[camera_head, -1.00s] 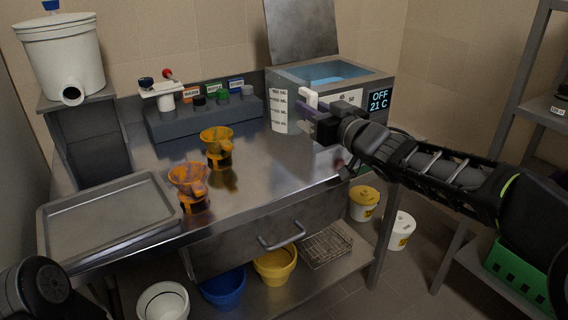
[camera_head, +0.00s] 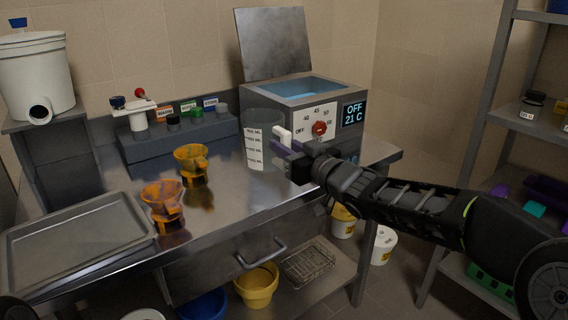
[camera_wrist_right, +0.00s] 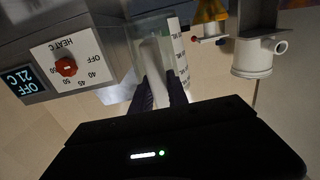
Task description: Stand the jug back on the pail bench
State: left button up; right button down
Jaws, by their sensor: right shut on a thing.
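The jug (camera_head: 258,150) is clear, with a white mL scale label and a white handle (camera_head: 284,136). It is upright at the front left of the heated bath. My right gripper (camera_head: 290,149) comes in from the right and is shut on the handle. In the right wrist view, the purple fingers of this gripper (camera_wrist_right: 161,92) close on both sides of the handle (camera_wrist_right: 151,72). I cannot tell whether the jug's base touches the steel bench (camera_head: 236,196) or is just above it.
The bath (camera_head: 289,97) stands behind the jug. Two orange funnel cups (camera_head: 162,200) (camera_head: 191,160) and a steel tray (camera_head: 75,240) are left on the bench. A white pail (camera_head: 36,75) stands on a raised stand at the left. Bare bench lies in front of the jug.

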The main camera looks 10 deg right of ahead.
jog(key=shift+f+b, duration=0.5)
jog(key=shift+f, duration=1.5)
jog(key=shift+f, duration=0.15)
jog(key=c, duration=1.3)
grip_release()
jog(key=shift+s+r, duration=0.1)
jog(key=shift+r, duration=0.2)
jog(key=p+v, duration=0.2)
jog(key=v, duration=1)
jog(key=shift+f, duration=0.15)
